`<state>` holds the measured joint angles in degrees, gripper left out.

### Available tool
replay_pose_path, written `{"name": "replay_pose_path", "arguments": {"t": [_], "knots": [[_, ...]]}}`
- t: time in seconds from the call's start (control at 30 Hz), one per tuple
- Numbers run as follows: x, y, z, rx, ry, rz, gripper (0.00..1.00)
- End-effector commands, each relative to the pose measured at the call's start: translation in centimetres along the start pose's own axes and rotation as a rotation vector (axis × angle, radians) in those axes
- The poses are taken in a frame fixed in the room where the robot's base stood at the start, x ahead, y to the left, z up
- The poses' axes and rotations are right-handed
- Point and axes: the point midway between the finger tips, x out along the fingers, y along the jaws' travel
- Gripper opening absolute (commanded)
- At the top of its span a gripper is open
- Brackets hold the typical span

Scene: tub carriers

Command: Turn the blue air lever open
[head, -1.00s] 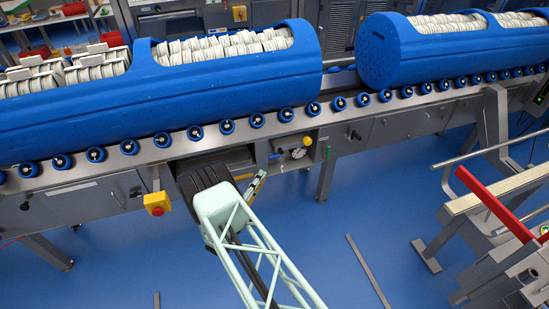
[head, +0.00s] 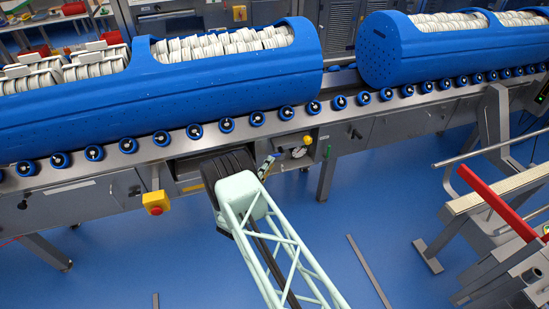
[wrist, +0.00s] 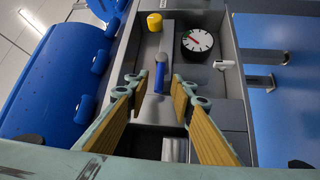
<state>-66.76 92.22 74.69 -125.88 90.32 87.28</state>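The blue air lever (wrist: 160,76) shows in the wrist view, standing out from a recessed grey panel, with a grey bar above it. My gripper (wrist: 160,92) is open, one yellow-padded finger on each side of the lever's lower end in the picture. I see gaps on both sides and no contact; depth between fingertips and lever is hard to judge.
A yellow knob (wrist: 155,21) and a round gauge (wrist: 196,41) sit beside the lever, with a white fitting (wrist: 223,65) to the right. Large blue tubs (head: 200,85) lie on the roller conveyor above. A yellow box with a red button (head: 155,203) hangs left of my arm.

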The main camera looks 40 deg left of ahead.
Motion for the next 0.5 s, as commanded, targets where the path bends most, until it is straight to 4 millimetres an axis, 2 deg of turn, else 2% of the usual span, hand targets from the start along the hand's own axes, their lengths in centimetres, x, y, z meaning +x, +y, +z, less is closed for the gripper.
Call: {"name": "replay_pose_path", "arguments": {"t": [0.3,0.5], "knots": [[4.0,-0.1,0.1,0.001,-0.001,0.001,0.22],[5.3,0.0,0.1,0.001,-0.001,0.0,0.22]]}}
